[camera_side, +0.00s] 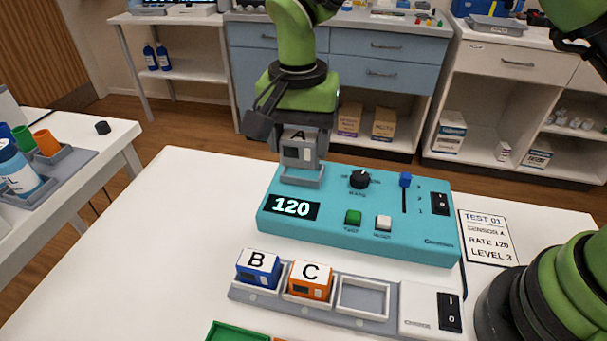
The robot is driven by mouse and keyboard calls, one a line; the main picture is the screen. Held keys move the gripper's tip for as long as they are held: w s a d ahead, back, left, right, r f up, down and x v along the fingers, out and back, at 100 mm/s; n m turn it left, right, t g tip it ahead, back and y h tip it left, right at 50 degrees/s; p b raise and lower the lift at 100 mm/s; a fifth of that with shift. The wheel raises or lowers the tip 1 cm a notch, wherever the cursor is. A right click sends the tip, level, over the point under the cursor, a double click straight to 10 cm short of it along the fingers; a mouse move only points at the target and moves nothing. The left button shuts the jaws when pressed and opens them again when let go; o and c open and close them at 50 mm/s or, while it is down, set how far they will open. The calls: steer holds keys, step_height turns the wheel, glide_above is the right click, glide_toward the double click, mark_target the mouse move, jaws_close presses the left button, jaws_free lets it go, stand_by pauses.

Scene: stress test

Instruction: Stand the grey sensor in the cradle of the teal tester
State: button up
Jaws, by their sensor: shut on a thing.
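The grey sensor (296,154), marked A on top, is upright at the left back of the teal tester (337,236). My gripper (297,140) is shut on it from above. The sensor is directly over the grey cradle (302,177); its lower end appears at or just inside the cradle rim, and I cannot tell whether it rests on the bottom. The tester's display reads 120. Its black knob (360,179), blue slider (405,180), green button (353,217) and white button (383,222) show clearly.
A grey rack (345,314) in front holds a blue sensor B (258,267) and an orange sensor C (310,281); its right slot is empty. A card (487,238) right of the tester reads TEST 01, SENSOR A, RATE 120, LEVEL 3. A green tray (236,333) is at the front edge.

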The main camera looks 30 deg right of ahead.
steer(key=w+d, duration=0.4)
steer(key=w, duration=0.2)
step_height(320, 180, down, 9)
steer(key=shift+s+r, duration=0.1)
stand_by(0.3)
steer(key=o, duration=1)
steer(key=shift+c, duration=0.2)
